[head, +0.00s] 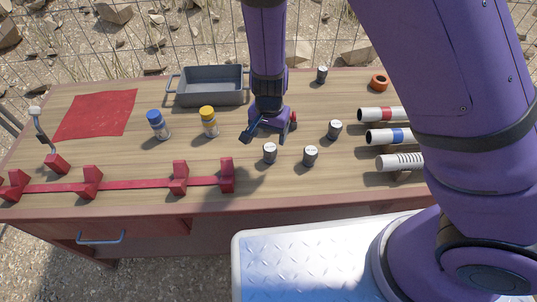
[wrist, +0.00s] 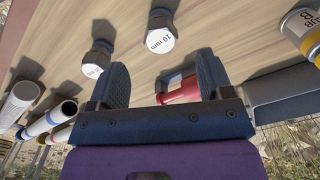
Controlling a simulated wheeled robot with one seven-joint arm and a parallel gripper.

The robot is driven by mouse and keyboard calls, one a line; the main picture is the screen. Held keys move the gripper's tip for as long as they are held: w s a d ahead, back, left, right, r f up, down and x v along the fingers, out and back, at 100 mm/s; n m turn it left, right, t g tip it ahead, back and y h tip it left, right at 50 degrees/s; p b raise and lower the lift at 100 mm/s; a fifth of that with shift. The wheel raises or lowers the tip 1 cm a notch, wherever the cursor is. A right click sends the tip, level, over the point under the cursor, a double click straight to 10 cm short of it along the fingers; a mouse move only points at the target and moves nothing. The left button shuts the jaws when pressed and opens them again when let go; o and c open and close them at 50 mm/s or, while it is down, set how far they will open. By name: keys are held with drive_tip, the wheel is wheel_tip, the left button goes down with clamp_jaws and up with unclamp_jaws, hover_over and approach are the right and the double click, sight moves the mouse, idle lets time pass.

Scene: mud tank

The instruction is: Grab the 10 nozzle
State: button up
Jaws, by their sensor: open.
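The 10 nozzle (wrist: 160,38) is a small grey cylinder with a dark collar and a white end marked "10 mm". In the wrist view it stands beyond my open, empty fingers, apart from them. Another nozzle (wrist: 93,70) shows beside the left finger; its label is too small to read. In the head view my gripper (head: 247,135) hangs low over the middle of the bench, above and left of two nozzles, a left one (head: 270,153) and a right one (head: 310,156). Labels there are unreadable, so I cannot tell which is the 10.
More nozzles stand nearby (head: 335,129) and at the back (head: 322,75). A red object (wrist: 180,88) shows between my fingers. A yellow-capped can (head: 208,121), a blue-capped can (head: 158,125), a grey tray (head: 208,99), a red rack (head: 130,186) and tubes (head: 386,136) surround the area.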

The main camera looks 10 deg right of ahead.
sight(269, 156)
wheel_tip(269, 156, down, 11)
drive_tip(key=shift+r, duration=0.15)
idle(0.5)
drive_tip(key=shift+c, duration=0.4)
drive_tip(key=c, duration=0.9)
